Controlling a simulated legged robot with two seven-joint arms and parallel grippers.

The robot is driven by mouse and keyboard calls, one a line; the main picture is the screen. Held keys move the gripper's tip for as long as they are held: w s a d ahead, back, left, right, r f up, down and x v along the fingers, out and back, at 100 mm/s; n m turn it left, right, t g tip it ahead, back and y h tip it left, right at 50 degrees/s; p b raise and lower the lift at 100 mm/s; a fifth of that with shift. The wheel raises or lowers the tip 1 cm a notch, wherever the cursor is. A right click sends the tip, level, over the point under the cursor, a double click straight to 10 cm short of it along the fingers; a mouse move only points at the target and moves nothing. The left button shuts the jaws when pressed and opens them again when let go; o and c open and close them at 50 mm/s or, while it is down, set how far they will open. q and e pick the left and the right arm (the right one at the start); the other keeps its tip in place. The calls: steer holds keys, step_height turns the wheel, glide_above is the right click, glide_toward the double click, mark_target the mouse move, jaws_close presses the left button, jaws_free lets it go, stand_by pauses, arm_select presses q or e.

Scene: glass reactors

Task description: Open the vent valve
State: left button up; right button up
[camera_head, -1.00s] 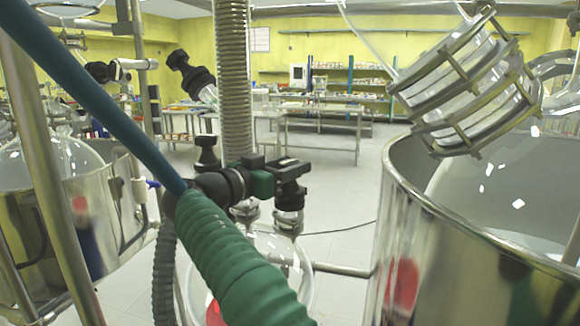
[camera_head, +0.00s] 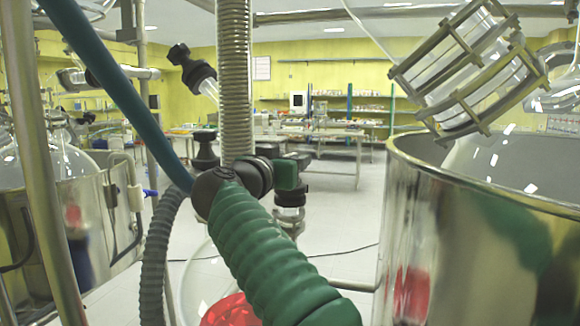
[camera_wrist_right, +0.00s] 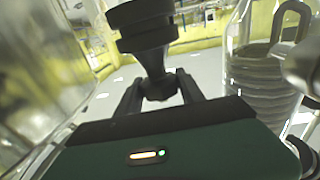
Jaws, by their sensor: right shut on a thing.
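My right gripper (camera_head: 297,160) is at the top of a black valve (camera_head: 291,198) on a glass neck of the reactor vessel in the middle. Its green body hides much of the valve's top in the head view. In the right wrist view my right gripper (camera_wrist_right: 160,92) has its two dark fingers on either side of a narrow black part of the valve (camera_wrist_right: 155,65), shut on it. A wider black round part lies beyond the fingers. I cannot tell how far the valve is turned. My left gripper is not in view.
A large steel vessel (camera_head: 480,235) with a glass flask stands close on the right, under a caged glass cylinder (camera_head: 468,75). A ribbed metal hose (camera_head: 234,80) hangs beside my right wrist. Another black fitting (camera_head: 205,148) stands left of it. Tables and shelves are far behind.

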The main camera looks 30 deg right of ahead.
steer(key=o, duration=1.1)
steer(key=shift+f, duration=0.1)
steer(key=m+g+h+p, duration=0.1)
steer(key=g+p, duration=0.1)
steer(key=p, duration=0.1)
steer(key=m+g+h+p, duration=0.1)
steer(key=m+g+p, duration=0.1)
steer(key=g+p, duration=0.1)
steer(key=shift+w+r+m, duration=0.15)
steer(key=shift+r+m, duration=0.15)
steer(key=shift+r, duration=0.1)
steer(key=shift+f+g+p, duration=0.1)
steer(key=shift+g+p, duration=0.2)
steer(key=shift+s+f+m+h, duration=0.2)
steer(key=shift+f+m+h, duration=0.05)
steer(key=shift+m+h, duration=0.05)
